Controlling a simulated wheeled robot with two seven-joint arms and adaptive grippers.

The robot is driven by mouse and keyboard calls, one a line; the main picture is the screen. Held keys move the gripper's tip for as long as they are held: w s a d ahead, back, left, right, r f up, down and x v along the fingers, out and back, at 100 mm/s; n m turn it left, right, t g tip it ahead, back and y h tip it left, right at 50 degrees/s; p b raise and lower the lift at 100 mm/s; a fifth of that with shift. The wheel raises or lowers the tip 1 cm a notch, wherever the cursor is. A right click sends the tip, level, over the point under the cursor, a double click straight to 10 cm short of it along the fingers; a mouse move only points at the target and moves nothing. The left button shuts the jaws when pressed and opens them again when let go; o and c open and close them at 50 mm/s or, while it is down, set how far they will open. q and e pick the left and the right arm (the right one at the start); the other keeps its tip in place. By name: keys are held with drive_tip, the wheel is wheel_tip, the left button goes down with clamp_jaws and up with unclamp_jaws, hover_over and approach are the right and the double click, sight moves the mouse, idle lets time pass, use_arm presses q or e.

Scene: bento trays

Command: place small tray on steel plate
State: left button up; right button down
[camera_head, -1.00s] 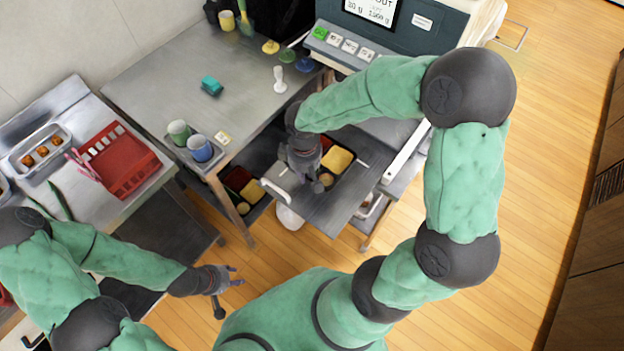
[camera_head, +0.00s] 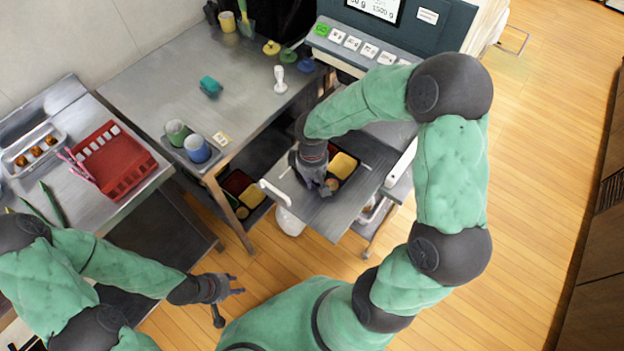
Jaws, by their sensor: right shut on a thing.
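The small tray (camera_head: 354,178) is dark, with yellow and red food and a small brown item in its compartments. It is at the grey steel plate (camera_head: 330,213), right of centre in the head view. My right gripper (camera_head: 322,188) is shut on the tray's near left side and hides part of it. I cannot tell whether the tray's underside fully touches the plate. My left gripper (camera_head: 236,286) is empty, with its fingers apart, over the floor at the lower left.
A similar filled tray (camera_head: 238,183) lies on a lower shelf left of the plate. The steel table (camera_head: 205,60) holds two cups and a teal item. A scale (camera_head: 370,50) stands behind the plate. A red basket (camera_head: 118,160) is on the left counter.

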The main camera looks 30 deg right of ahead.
drive_tip(key=shift+f, duration=0.15)
drive_tip(key=c, duration=1.4)
unclamp_jaws()
drive_tip(key=shift+r+p, duration=2.55)
drive_tip(key=shift+r, duration=3.65)
